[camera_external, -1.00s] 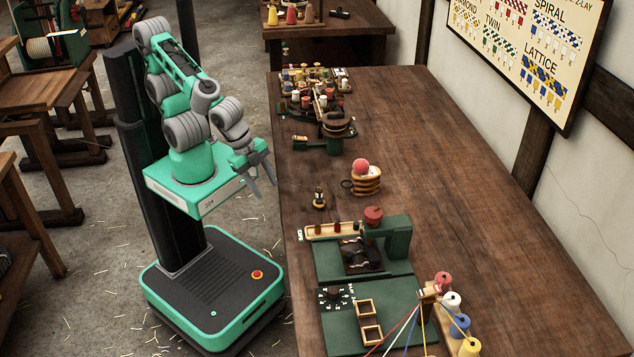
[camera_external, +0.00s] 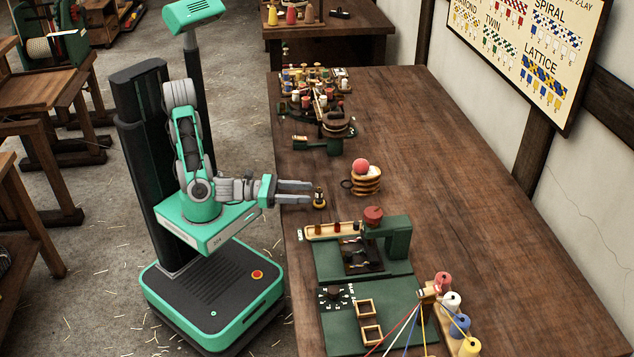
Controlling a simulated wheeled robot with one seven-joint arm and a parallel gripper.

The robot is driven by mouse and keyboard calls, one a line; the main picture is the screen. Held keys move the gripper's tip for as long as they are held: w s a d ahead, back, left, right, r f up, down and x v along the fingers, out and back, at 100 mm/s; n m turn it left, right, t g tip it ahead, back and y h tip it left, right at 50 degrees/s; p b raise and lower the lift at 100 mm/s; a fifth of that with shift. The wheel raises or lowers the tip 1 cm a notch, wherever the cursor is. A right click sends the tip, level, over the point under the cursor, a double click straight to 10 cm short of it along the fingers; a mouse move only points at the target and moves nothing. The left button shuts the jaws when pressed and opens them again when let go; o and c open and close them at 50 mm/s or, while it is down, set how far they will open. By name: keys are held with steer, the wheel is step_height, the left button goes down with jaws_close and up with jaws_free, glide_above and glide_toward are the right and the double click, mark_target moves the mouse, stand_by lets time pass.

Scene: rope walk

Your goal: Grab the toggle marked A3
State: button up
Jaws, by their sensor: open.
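My gripper (camera_external: 311,192) is open, its two fingers pointing right over the table's left edge. A small black and brass upright piece (camera_external: 319,198) stands at the fingertips; I cannot tell whether it is touched or between them. No marking A3 is legible, so I cannot tell which piece is the toggle A3.
A green press-like machine (camera_external: 398,240) with a red knob stands beyond the tray. Crowded racks of small coloured parts (camera_external: 310,85) are at the far end. The table's right side is clear.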

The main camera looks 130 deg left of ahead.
mark_target(319, 193)
steer(key=x, duration=0.4)
steer(key=shift+w+a+b, duration=0.1)
steer(key=shift+a+b, duration=0.1)
steer(key=shift+b, duration=0.2)
steer(key=shift+w+a, duration=0.2)
steer(key=shift+w, duration=0.25)
jaws_close()
